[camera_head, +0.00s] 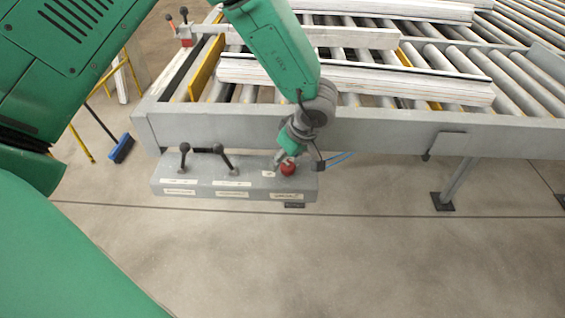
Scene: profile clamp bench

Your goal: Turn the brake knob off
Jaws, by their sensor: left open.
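The grey control box (243,187) hangs at the front edge of the roller bench. It carries two black levers with ball tops, the left lever (184,155) and the middle lever (224,156), and a red knob (288,169) at its right end. The labels on the box are too small to read, so I cannot tell which control is the brake. My left gripper (287,160) is at the red knob, pointing down. It is open, and its fingertips are close to the knob. I cannot tell whether they touch it. My right gripper is not in view.
The roller bench (370,131) fills the upper right, with long white profiles (360,80) on its rollers. Two more small levers (176,22) stand at its far left corner. A blue broom (122,148) is on the left. The floor in front is clear.

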